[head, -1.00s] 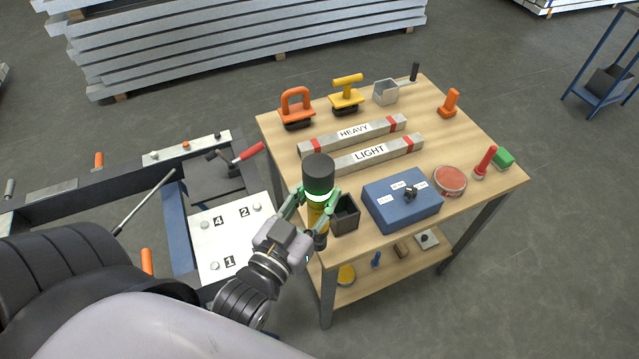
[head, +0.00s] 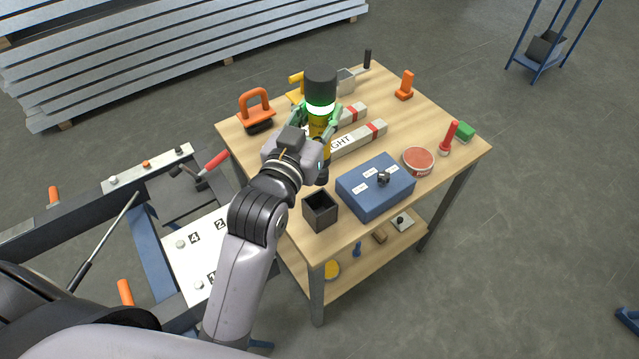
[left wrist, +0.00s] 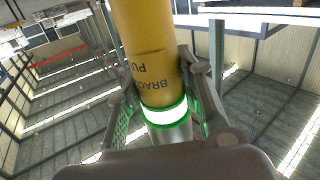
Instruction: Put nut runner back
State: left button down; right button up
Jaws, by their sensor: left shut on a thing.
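The nut runner has a black top (head: 320,82), a glowing green-white ring and a yellow body. It stands roughly upright in my left gripper (head: 318,120), which is shut around it. Its dark lower end hangs over the table, beyond the dark open-topped box (head: 320,211); I cannot tell its exact height. In the left wrist view, the yellow body (left wrist: 148,45) with black lettering and the lit ring show between the fingers (left wrist: 160,105). The box looks empty and sits at the table's near left edge. My right gripper is not in view.
On the wooden table (head: 440,120) are a blue box (head: 375,187), a round red-topped tin (head: 418,160), a red-handled tool (head: 449,138), an orange-handled lifter (head: 256,109) and the partly hidden HEAVY and LIGHT bars. A frame (head: 165,250) with numbered plate stands left.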

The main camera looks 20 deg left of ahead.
pick_arm(q)
notch_tip(320, 180, down, 11)
jog(key=shift+r, duration=0.15)
jog(key=shift+f, duration=2.4)
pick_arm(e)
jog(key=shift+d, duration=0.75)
pick_arm(q)
jog(key=shift+f, duration=0.15)
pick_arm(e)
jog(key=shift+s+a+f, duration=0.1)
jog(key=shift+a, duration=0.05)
pick_arm(q)
jog(key=c, duration=1.1)
grip_release()
jog(key=shift+s+f, duration=0.1)
jog(key=shift+f, duration=0.05)
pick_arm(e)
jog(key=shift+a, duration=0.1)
